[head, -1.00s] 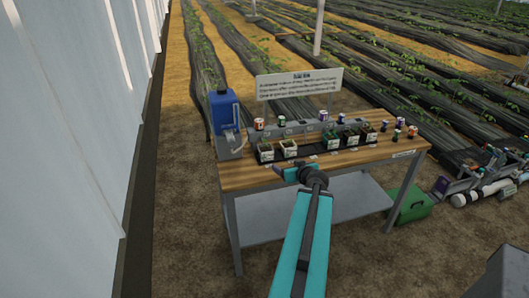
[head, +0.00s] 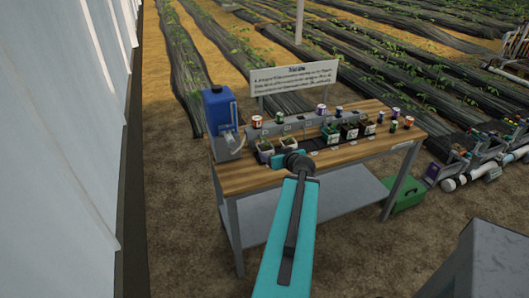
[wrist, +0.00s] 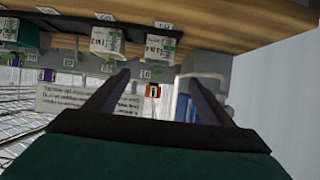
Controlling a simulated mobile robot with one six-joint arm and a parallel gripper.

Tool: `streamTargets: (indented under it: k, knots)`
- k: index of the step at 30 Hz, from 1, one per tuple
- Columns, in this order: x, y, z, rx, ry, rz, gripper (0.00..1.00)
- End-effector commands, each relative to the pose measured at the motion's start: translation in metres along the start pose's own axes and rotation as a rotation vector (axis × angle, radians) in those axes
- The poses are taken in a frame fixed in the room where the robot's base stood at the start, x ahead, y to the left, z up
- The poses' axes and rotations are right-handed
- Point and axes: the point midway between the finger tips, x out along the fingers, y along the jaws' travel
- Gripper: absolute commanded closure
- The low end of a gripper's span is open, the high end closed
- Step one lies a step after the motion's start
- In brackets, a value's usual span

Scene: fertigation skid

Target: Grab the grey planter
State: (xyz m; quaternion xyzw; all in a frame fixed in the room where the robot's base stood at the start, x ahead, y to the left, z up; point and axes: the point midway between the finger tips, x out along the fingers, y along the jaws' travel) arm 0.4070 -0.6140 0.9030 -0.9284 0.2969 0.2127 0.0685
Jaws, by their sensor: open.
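Two pale planters with plants stand at the left of the row on the wooden bench: the left one (head: 265,151) and the one beside it (head: 288,144). Both look light grey to white, so I cannot tell for sure which is the grey one. They also show in the wrist view, which is upside down: one planter (wrist: 158,47) and another (wrist: 105,41), each with a label. My gripper (wrist: 158,88) is open and empty, its two fingers spread apart. In the head view my gripper (head: 284,160) is just in front of these planters, partly hidden by my arm.
The bench (head: 245,180) also holds a green planter (head: 330,134), a dark one (head: 349,131) and a whitish one (head: 367,128) to the right. A blue jug (head: 219,112) stands at the left, with small cans and a sign (head: 294,78) behind.

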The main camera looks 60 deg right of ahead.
Motion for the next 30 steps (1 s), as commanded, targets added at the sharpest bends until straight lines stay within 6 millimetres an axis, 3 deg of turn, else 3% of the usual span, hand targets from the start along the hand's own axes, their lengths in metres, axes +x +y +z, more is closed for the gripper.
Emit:
streamTargets:
  k: [11,30]
  knots:
    - [0.003,0.007,0.003,0.004,0.001,0.010,0.24]
    - [0.055,0.009,0.000,0.005,-0.001,0.012,0.24]
